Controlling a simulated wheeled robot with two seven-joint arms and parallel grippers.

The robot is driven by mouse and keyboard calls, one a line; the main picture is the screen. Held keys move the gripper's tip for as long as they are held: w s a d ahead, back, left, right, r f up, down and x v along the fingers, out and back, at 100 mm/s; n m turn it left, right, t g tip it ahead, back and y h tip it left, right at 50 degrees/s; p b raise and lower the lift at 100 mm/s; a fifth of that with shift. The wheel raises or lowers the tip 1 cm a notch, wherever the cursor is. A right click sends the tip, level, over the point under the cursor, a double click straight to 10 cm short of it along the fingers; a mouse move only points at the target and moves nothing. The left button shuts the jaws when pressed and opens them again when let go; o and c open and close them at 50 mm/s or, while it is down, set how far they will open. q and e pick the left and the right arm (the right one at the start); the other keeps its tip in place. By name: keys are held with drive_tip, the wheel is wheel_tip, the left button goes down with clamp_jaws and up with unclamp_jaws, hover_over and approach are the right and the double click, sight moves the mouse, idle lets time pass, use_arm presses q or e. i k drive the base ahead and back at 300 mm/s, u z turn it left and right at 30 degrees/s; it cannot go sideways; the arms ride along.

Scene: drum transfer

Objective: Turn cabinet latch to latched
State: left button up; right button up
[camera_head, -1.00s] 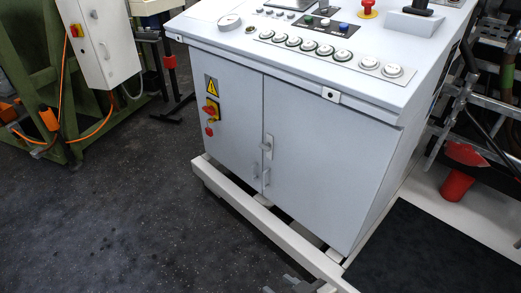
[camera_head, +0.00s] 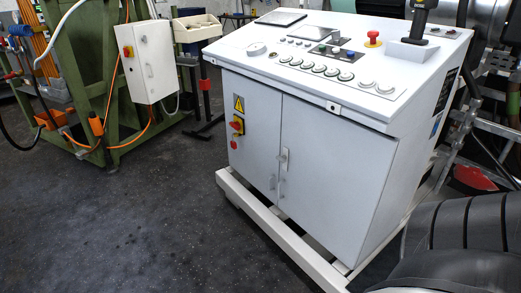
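A light grey control cabinet (camera_head: 330,185) with two front doors stands in the middle of the head view. A small pale latch handle (camera_head: 284,159) sits upright at the seam between the doors. Two small pale fittings, one of them here (camera_head: 272,182), lie lower near the seam. Both doors look closed. The frames are too small to tell whether the latch is turned to latched. Neither of my grippers shows in the view.
A pale base rail (camera_head: 270,222) runs along the cabinet's foot. A green frame (camera_head: 90,80) with a white box (camera_head: 147,62) stands at left. Dark floor (camera_head: 120,220) in front is clear.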

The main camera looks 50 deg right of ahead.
sight(282, 158)
drive_tip(key=z, duration=0.05)
drive_tip(key=i, duration=2.3)
drive_tip(key=z, duration=1.55)
drive_tip(key=i, duration=1.4)
drive_tip(key=z, duration=1.25)
